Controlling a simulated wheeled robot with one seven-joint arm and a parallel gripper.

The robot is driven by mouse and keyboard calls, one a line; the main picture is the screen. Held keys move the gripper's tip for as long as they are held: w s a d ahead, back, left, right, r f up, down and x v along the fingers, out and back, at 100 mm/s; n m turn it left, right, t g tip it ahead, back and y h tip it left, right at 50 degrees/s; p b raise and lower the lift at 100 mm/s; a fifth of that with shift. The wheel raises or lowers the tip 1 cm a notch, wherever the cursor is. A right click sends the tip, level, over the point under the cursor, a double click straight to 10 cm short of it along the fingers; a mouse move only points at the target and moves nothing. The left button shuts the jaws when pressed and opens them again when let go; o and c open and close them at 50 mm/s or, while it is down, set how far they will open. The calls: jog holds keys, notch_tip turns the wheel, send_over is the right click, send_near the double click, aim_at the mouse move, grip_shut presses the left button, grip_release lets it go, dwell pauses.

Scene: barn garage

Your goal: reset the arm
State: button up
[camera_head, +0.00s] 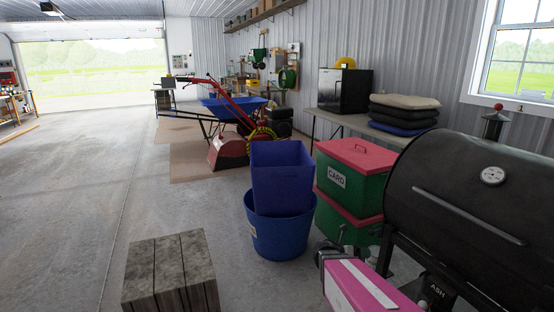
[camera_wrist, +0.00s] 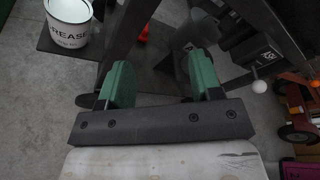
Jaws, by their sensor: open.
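My gripper (camera_wrist: 162,78) shows in the wrist view. Its two green fingers stand apart on a dark bar, with nothing held between them. Beyond the fingers are dark frame parts and the concrete floor. A white bucket marked "GREASE" (camera_wrist: 69,22) stands on a dark shelf at the upper left, apart from the fingers. In the head view I cannot make out the fingers.
In the head view, a black barrel grill (camera_head: 470,195) fills the right side. Green bins with red lids (camera_head: 348,180), a blue tub (camera_head: 280,235) and a wooden block (camera_head: 170,272) stand nearby. A red tiller (camera_head: 235,125) is farther back. The left floor is clear.

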jog(key=s+a+m+y, duration=0.2)
jog(key=a+m+y, duration=0.3)
jog(key=m, duration=0.4)
jog(key=s+a+m+g+y, duration=0.1)
jog(key=s+a+m+y, duration=0.2)
jog(key=m, duration=0.7)
jog(key=s+a+m+g+y, duration=0.1)
jog(key=s+a+m+y, duration=0.2)
jog(key=a+m+y, duration=0.4)
jog(key=a+m, duration=0.1)
jog(key=m, duration=0.1)
jog(key=shift+s+r+m, duration=0.25)
jog(key=shift+r+m, duration=0.05)
jog(key=shift+r, duration=0.05)
